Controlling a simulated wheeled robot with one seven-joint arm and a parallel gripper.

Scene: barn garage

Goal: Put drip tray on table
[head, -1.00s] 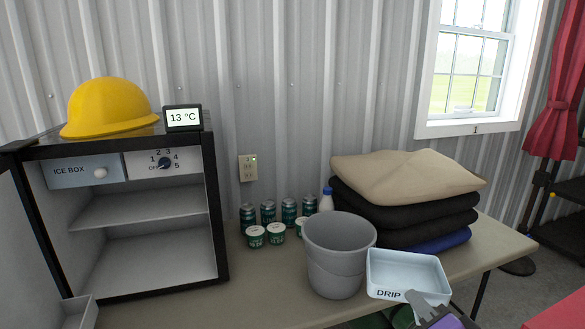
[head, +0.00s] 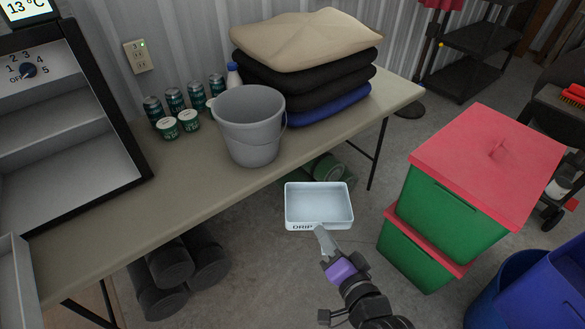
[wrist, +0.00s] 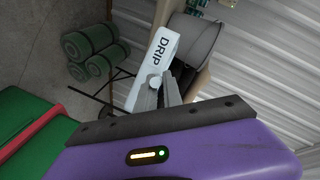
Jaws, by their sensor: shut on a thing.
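The drip tray (head: 320,205) is a pale blue-white shallow box marked DRIP on its front wall. In the head view it is in front of the table's front edge, apart from the table top. My gripper (head: 323,235) is shut on the tray's front wall. The wrist view also shows the drip tray (wrist: 154,62) in my gripper (wrist: 160,86). The beige table (head: 110,215) runs along the corrugated wall. A grey bucket (head: 249,130) stands on it near the front edge.
On the table are an open fridge (head: 60,130), several cans and tubs (head: 180,108) and stacked cushions (head: 305,65). Green boxes with red lids (head: 470,180) stand at the right. Dark rolls (head: 180,270) lie under the table. Bare table shows at its right end.

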